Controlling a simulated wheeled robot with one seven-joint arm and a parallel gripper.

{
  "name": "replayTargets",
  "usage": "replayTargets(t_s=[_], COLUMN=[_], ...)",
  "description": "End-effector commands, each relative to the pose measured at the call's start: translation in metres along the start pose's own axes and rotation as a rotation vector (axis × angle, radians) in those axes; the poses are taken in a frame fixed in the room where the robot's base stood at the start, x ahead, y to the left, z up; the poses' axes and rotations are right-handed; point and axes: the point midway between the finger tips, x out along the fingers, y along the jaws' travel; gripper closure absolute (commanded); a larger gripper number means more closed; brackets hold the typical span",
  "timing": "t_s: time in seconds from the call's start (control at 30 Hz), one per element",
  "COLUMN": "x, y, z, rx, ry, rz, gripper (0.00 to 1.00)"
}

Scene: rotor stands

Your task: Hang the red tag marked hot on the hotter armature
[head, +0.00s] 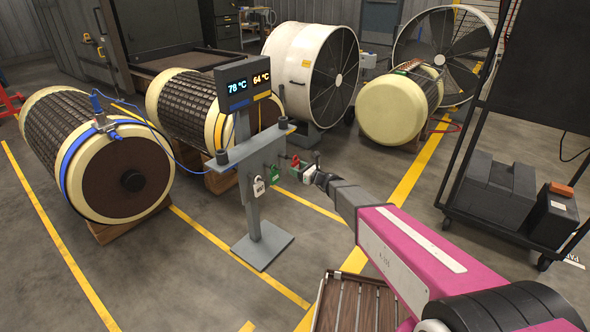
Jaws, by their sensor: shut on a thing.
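My gripper (305,169) is in front of the right side of the grey stand, shut on what looks like the red tag (295,161), a small red piece at its fingertips. Its marking is too small to read. The stand's display (249,83) shows 78 °C in blue on the left and 64 °C in yellow on the right. A blue cable (186,160) runs from the stand to the left armature (58,125), which has a blue strap around its near end. The middle armature (190,105) lies behind the stand, partly hidden by it.
The grey stand (262,243) carries a white lock-like item (258,186) and a green tag (277,188). A third armature (395,112), large fans (315,70) and a dark cart (500,228) stand to the right. A slatted wooden pallet (352,305) lies in front. Yellow-lined floor is clear at front left.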

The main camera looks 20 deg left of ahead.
Motion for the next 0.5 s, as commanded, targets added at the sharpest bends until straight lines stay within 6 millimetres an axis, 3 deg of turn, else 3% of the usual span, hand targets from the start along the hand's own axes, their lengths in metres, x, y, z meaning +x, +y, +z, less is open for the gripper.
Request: replayTargets(t_s=[0.5], x=[-0.031], y=[0.001], z=[0.007], rx=[0.000], ry=[0.000], rz=[-0.001], gripper=[0.70])
